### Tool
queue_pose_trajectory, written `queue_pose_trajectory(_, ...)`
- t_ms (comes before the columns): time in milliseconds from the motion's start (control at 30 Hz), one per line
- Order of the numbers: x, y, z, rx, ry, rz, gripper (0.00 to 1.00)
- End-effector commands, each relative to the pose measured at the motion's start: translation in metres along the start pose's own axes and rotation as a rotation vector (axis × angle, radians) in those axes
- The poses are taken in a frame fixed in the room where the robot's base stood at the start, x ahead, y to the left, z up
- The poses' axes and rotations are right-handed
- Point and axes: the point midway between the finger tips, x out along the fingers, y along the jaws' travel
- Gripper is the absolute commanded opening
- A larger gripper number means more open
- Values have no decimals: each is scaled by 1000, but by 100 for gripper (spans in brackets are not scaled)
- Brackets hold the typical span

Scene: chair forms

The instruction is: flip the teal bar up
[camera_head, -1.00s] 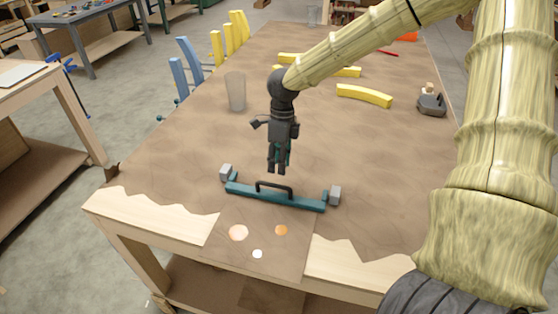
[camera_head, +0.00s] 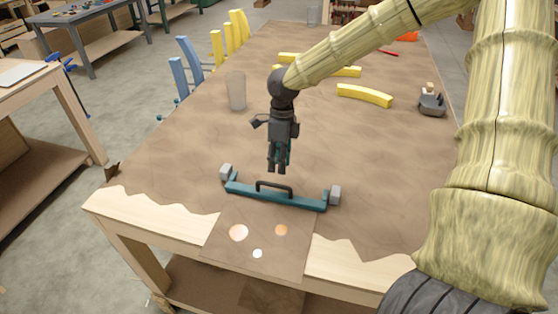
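The teal bar (camera_head: 275,196) lies low across the near end of the brown-covered table. It has a black handle (camera_head: 275,186) on top at its middle and a grey block at each end, the left block (camera_head: 226,171) and the right block (camera_head: 335,194). My gripper (camera_head: 277,169) points down above and just behind the handle, apart from it as far as I can tell. Its dark fingers look close together, and a bit of teal shows beside them. The view is too small to tell whether they are open or shut.
A clear cup (camera_head: 236,91) stands at left on the table (camera_head: 190,140). Yellow curved pieces (camera_head: 364,95) lie behind my gripper. A plane-like tool (camera_head: 432,104) is at right. A square sheet with round spots (camera_head: 260,240) hangs at the near edge. Table space around the bar is clear.

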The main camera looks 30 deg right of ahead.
Motion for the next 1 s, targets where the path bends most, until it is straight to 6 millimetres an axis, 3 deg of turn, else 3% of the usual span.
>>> queue_pose_trajectory(167, -13, 0, 0, 0, -2, -1, 34)
queue_pose_trajectory(700, -103, -1, 0, 0, -3, -1, 34)
queue_pose_trajectory(1000, -119, -1, -1, 0, -1, 1, 34)
